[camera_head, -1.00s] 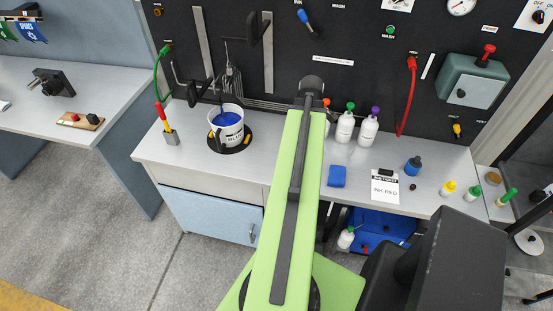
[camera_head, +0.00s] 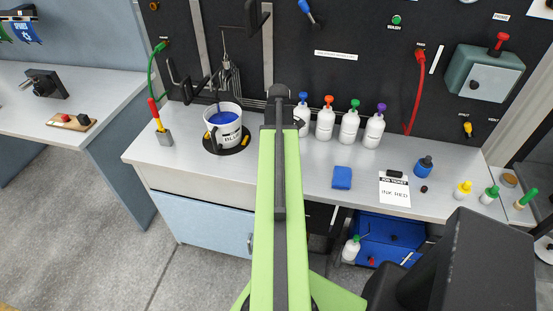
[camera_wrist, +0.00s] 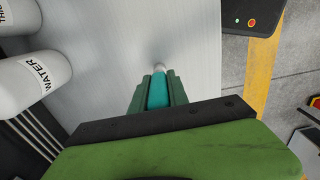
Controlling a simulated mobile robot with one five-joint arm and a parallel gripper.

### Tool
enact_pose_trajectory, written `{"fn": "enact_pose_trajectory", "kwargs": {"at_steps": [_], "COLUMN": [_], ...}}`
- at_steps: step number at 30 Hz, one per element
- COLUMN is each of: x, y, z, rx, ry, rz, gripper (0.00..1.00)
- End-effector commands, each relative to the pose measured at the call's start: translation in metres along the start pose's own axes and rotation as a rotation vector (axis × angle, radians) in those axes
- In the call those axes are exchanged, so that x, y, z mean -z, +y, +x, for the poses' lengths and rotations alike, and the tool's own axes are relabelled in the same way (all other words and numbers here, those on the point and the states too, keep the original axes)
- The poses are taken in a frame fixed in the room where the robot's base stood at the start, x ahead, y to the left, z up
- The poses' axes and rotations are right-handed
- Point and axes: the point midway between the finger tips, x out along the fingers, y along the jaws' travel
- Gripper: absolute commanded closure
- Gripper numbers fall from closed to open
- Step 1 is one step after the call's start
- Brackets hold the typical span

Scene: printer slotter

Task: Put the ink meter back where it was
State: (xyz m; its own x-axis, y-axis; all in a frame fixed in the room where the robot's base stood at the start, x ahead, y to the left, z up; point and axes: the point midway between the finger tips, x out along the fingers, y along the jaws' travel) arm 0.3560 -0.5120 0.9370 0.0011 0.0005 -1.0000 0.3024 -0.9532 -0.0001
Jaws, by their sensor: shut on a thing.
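In the wrist view my gripper (camera_wrist: 158,88) is shut on a slim teal thing with a pale tip, which looks like the ink meter (camera_wrist: 157,92). Its tip points away from the wrist, over the grey bench top. I cannot tell whether the tip touches the bench. In the head view my green arm reaches over the bench and hides the gripper and the held thing.
White bottles (camera_head: 349,127) stand along the black back panel; one marked WATER (camera_wrist: 35,85) is left of my gripper. A blue ink bucket (camera_head: 224,131) stands left of my arm. A blue pad (camera_head: 342,177) and job ticket (camera_head: 394,190) lie to the right.

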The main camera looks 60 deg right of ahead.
Motion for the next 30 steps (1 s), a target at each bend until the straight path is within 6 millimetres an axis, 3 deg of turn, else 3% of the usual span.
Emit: {"fn": "enact_pose_trajectory", "kwargs": {"at_steps": [10, 11, 16, 25, 30], "x": [-0.001, -0.001, -0.001, -0.001, -0.001], "y": [0.000, 0.000, 0.000, 0.000, 0.000], "z": [0.006, 0.006, 0.004, 0.004, -0.010], "rx": [0.000, 0.000, 0.000, 0.000, 0.000], "ry": [0.000, 0.000, 0.000, 0.000, 0.000], "rz": [0.000, 0.001, 0.001, 0.001, 0.001], "gripper": [1.00, 0.78, 0.58, 0.58, 0.58]}}
